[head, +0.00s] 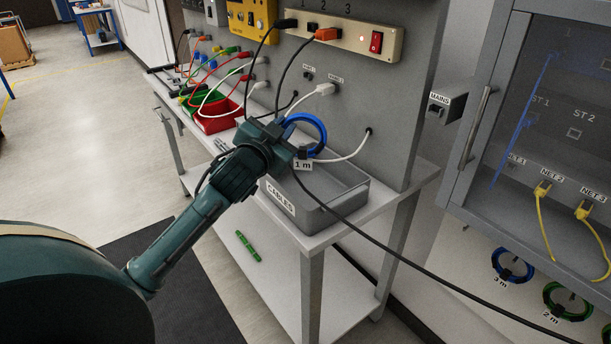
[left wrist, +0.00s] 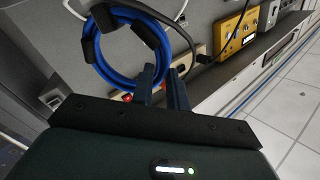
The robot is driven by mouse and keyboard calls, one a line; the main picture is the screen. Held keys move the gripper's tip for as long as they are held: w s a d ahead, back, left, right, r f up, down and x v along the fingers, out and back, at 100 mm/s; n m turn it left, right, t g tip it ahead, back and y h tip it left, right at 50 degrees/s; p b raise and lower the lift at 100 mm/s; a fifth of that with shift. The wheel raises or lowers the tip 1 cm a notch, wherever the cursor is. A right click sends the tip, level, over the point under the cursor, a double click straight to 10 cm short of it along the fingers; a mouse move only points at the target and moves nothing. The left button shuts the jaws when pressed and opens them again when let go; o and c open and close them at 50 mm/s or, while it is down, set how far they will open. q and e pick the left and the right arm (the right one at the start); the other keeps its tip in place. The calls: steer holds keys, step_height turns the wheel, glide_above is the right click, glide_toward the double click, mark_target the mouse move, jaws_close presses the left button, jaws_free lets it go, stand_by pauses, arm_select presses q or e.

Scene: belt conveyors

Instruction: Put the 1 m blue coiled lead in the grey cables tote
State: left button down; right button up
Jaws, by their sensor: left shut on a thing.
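The blue coiled lead (head: 320,124) with a "1 m" tag (head: 303,165) hangs from my left gripper (head: 291,137), over the grey cables tote. Its loop also shows in the left wrist view (left wrist: 168,52), at the fingers of my left gripper (left wrist: 165,85), which are shut on it. The grey tote (head: 335,220), labelled "CABLES", stands on the bench's near right end, with its inside partly hidden by my arm. What I see of its floor is bare. My right gripper is not in view.
Red and green bins (head: 215,117) stand farther along the bench. A power strip (head: 345,38) with plugged cables is on the panel above. A black cable runs past the tote's front to the lower right. A glass-door cabinet (head: 540,130) is at right, with other coiled leads (head: 512,265) below.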

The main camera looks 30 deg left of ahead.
arm_select(q)
step_height(320, 180, down, 8)
steer(key=shift+s+f+b, duration=0.2)
steer(key=shift+b, duration=0.1)
steer(key=c, duration=1.8)
jaws_free()
steer(key=shift+f, duration=0.2)
steer(key=shift+c, duration=0.2)
steer(key=o, duration=0.5)
steer(key=shift+c, duration=0.2)
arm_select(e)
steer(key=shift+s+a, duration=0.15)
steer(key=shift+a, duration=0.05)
arm_select(q)
steer(key=shift+r, duration=0.1)
